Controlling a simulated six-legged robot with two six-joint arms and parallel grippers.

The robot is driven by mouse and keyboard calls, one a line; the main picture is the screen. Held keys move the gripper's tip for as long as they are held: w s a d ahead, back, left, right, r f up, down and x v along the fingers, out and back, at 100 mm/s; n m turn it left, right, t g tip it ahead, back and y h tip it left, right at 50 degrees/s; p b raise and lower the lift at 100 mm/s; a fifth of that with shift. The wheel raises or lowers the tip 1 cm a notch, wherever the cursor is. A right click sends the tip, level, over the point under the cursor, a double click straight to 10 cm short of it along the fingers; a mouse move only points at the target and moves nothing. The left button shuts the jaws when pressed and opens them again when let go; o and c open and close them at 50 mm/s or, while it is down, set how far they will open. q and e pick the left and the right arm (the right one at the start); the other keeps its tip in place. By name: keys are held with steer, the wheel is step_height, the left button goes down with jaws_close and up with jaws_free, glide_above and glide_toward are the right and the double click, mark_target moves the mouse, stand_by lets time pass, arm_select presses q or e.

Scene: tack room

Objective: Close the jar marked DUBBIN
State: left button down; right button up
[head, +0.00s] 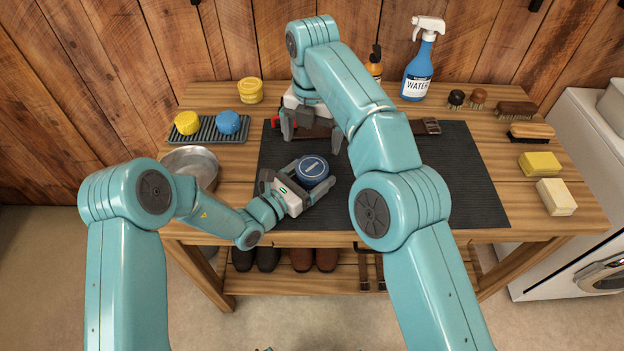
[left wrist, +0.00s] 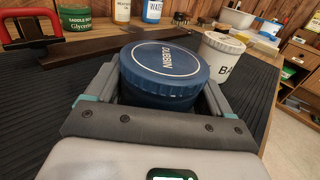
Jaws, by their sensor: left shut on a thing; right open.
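The DUBBIN jar is a squat dark blue jar (head: 313,181) whose blue lid (head: 313,167) has a white ring and lettering. In the left wrist view, the lid (left wrist: 165,62) rests on top of the jar body (left wrist: 150,96); I cannot tell whether it is fully tightened. My left gripper (head: 309,180) is shut around the jar body, with its fingers on either side, over the dark mat (head: 440,190). My right gripper (head: 312,135) is open and points down behind the jar, apart from it, above a brown strap.
A metal bowl (head: 190,160) is left of the mat. A white jar (left wrist: 222,50) stands close beyond DUBBIN. A red-handled tool (left wrist: 28,18) lies near the strap. A spray bottle (head: 418,70), brushes and blocks line the back and right.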

mark_target(312, 167)
steer(key=n, duration=0.4)
steer(key=shift+f, duration=4)
